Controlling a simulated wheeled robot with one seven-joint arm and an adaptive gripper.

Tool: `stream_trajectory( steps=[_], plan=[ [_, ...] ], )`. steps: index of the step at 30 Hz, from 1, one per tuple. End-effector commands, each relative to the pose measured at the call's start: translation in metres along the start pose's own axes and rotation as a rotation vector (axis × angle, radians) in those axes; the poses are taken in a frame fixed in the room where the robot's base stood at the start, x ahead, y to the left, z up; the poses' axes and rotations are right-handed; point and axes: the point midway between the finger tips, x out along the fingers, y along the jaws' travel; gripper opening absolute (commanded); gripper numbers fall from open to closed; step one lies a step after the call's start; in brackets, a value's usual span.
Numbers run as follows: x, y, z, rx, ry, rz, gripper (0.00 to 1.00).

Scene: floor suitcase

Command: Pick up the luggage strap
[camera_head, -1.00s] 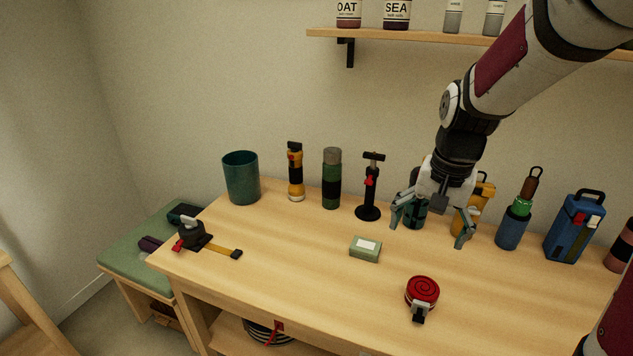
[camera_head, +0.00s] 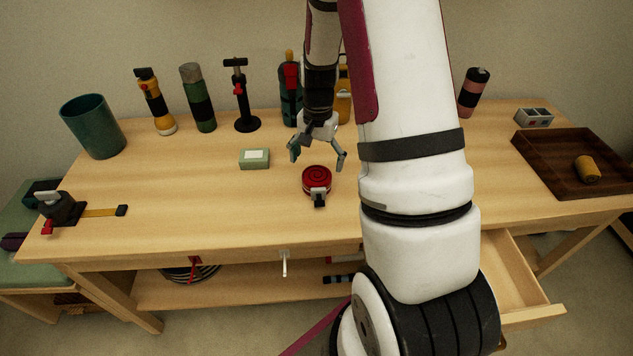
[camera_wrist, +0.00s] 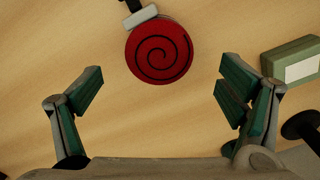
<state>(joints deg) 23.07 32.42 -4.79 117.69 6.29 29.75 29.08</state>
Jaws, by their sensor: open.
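The luggage strap appears to be the red coil (camera_head: 317,179) with a black spiral line and a grey-and-black buckle, lying flat on the wooden table. It also shows in the wrist view (camera_wrist: 160,52), at the top between my fingers, with the buckle cut off at the top edge. My gripper (camera_head: 318,161) is open and empty, above the table just behind the coil. In the wrist view the open fingers (camera_wrist: 158,92) stand to either side, apart from the coil. No part of the coil's top is hidden.
A green box with a white label (camera_head: 254,159) lies left of the coil. A black ratchet with a yellow strap (camera_head: 98,212) is at the far left. A dark tray (camera_head: 538,165) is right; an open drawer (camera_head: 512,275) juts out.

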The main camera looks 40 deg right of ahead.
Motion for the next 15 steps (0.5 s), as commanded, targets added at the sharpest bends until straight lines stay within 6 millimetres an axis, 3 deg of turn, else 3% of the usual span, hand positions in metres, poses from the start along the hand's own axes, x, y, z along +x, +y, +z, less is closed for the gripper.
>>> stream_trajectory(
  steps=[5, 15],
  plan=[
    [0.011, 0.0, 0.0, 0.0, -0.001, 0.0, 0.89],
    [0.054, 0.001, -0.001, -0.002, -0.001, 0.001, 0.89]
  ],
)
